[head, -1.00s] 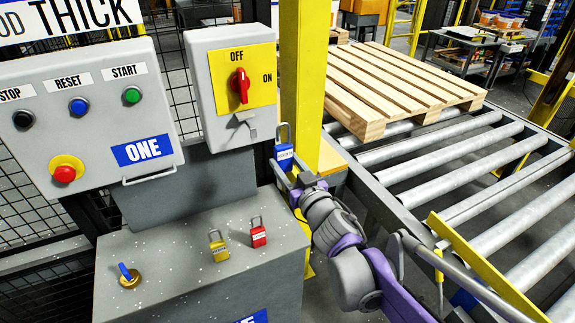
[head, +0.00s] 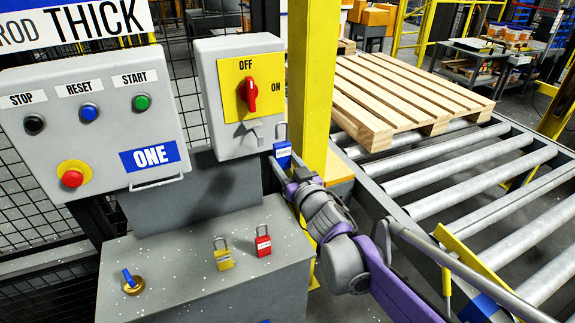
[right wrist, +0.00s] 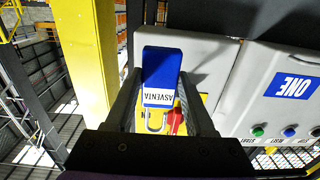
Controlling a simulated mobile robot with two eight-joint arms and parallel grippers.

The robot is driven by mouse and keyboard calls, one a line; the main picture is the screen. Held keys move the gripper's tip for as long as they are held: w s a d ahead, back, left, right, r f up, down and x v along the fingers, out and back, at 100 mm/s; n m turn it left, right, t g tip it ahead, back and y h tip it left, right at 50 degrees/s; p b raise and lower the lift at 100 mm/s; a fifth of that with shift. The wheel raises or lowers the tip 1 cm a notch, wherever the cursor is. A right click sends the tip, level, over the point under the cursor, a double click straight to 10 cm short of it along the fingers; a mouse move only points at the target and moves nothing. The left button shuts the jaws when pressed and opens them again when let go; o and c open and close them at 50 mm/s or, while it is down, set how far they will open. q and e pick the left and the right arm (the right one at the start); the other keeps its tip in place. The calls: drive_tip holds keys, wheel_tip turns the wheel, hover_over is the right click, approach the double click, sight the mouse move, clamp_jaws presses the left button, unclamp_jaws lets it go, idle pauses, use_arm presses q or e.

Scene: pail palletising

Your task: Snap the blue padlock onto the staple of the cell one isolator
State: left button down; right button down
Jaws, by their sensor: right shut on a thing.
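The cell one isolator is a grey box (head: 204,85) with a yellow plate. Its red handle (head: 251,93) is upright, toward OFF. The metal staple (head: 256,134) sticks out below the plate. My right gripper (head: 279,164) is shut on the blue padlock (head: 284,154), which is upright with its shackle on top, just right of the staple and apart from it in the head view. In the right wrist view, the blue padlock (right wrist: 161,72) sits between the fingers, with the red handle (right wrist: 176,120) beyond. Whether the shackle is open is unclear. My left gripper is out of view.
A yellow post (head: 312,80) stands close to the right of the isolator. A yellow padlock (head: 224,260) and a red padlock (head: 263,244) stand on the grey cabinet top (head: 180,255). The button panel (head: 60,150) is to the left, the roller conveyor (head: 440,178) to the right.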

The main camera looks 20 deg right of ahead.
drive_tip(key=shift+w+a, duration=0.1)
drive_tip(key=shift+w, duration=1.6)
drive_tip(key=w+a+f+p, duration=0.1)
drive_tip(key=w+a+f, duration=0.1)
drive_tip(key=a+f, duration=0.2)
drive_tip(key=shift+w+a, duration=0.4)
drive_tip(key=shift+a, duration=0.15)
idle(0.6)
drive_tip(key=shift+w, duration=0.1)
drive_tip(key=shift+r+p, duration=0.85)
drive_tip(key=shift+r, duration=0.15)
idle(0.4)
drive_tip(key=shift+f, duration=0.35)
